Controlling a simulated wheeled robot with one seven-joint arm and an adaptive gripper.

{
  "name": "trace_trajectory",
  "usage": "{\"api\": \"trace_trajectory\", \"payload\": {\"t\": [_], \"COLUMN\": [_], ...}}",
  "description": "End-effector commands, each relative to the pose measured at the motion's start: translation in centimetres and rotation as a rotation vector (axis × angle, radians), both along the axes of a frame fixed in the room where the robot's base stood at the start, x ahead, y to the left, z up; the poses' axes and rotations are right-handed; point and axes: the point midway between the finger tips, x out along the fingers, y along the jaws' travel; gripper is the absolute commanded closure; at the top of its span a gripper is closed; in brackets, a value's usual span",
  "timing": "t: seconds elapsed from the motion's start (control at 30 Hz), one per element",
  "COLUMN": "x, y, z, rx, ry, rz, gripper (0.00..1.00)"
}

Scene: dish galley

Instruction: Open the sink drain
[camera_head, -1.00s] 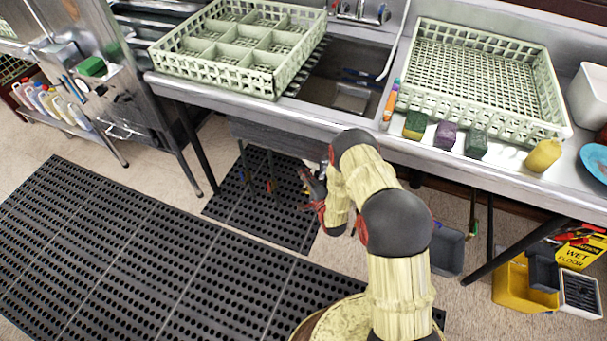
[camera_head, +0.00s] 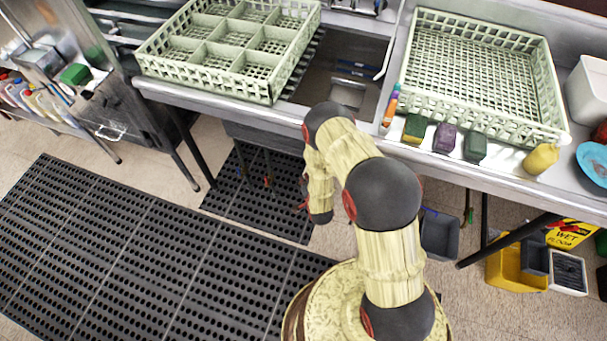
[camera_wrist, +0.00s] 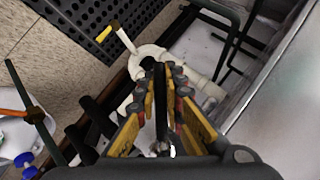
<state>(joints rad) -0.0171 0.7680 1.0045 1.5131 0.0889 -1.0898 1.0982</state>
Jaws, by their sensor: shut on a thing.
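The sink (camera_head: 350,93) is in the counter in the head view, partly covered by a dish rack. Under it, in the wrist view, pale drain pipes (camera_wrist: 207,90) run beneath the basin, with a yellow-tipped lever (camera_wrist: 125,40) at the upper left. My gripper (camera_wrist: 165,82) is under the counter edge, its fingers close together around a dark, narrow drain handle (camera_wrist: 159,100). The fingers hide much of this handle, and its turn position is unclear.
A divided green rack (camera_head: 262,88) overlaps the sink's left side; another rack (camera_head: 480,125) stands right. Sponges (camera_head: 444,137) line the counter edge. Table legs, a black floor mat (camera_head: 110,260) and a yellow bucket (camera_head: 510,270) are below. Dark bars flank my gripper in the wrist view.

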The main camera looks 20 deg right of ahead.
Motion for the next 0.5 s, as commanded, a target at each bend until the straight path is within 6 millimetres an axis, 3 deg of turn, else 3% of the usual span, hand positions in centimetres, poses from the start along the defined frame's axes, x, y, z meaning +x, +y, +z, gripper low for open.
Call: {"api": "trace_trajectory", "payload": {"t": [0.5], "x": [-1.3], "y": [-2.0], "z": [-1.7], "rx": [-0.363], "ry": [0.261], "rz": [0.001], "gripper": [1.00]}}
